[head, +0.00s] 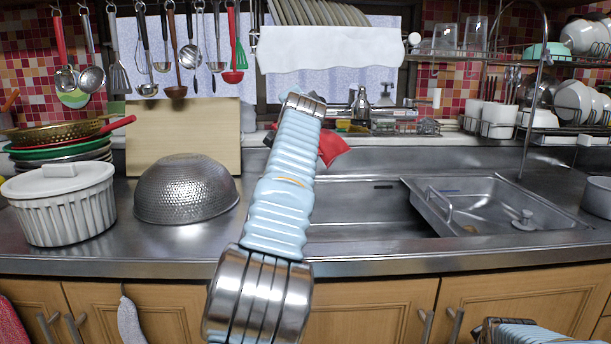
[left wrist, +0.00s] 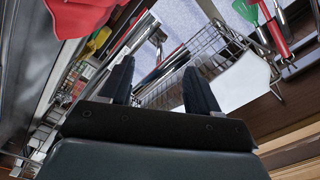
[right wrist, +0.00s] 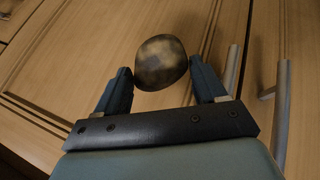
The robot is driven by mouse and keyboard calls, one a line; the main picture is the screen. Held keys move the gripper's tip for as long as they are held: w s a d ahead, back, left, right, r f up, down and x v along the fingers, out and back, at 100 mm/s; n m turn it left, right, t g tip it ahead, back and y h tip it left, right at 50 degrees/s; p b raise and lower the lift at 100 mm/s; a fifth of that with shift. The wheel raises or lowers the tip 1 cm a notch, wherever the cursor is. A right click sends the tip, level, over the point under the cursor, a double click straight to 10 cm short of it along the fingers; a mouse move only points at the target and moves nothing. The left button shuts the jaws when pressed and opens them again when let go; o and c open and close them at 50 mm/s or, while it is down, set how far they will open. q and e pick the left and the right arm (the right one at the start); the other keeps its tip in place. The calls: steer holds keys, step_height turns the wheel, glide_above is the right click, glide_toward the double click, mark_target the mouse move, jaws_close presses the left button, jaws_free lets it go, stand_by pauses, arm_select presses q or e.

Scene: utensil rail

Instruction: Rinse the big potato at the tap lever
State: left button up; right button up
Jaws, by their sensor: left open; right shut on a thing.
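The potato (right wrist: 161,62) is round and mottled brown; in the right wrist view my right gripper (right wrist: 163,75) is shut on it, in front of the cupboard doors. The potato is out of sight in the head view. The chrome tap (head: 360,104) stands behind the sink. My left arm reaches up toward the back of the sink; its gripper is hidden in the head view. In the left wrist view my left gripper (left wrist: 158,80) is open, with chrome pipework (left wrist: 165,68) beyond the fingertips. I cannot tell whether they touch it.
The steel sink (head: 490,205) is at the right. A hammered bowl (head: 186,190) and a white lidded pot (head: 65,205) stand on the left counter. A red object (head: 333,147) is beside my left arm. A wire rack (head: 415,122) is behind the sink.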

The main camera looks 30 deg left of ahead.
arm_select(q)
steer(key=shift+p+x, duration=0.55)
steer(key=shift+x, duration=0.5)
arm_select(e)
steer(key=shift+r, duration=0.95)
arm_select(q)
steer(key=shift+w+a, duration=0.2)
steer(key=shift+w, duration=0.1)
arm_select(e)
steer(key=shift+r, duration=0.1)
arm_select(q)
steer(key=shift+c, duration=0.3)
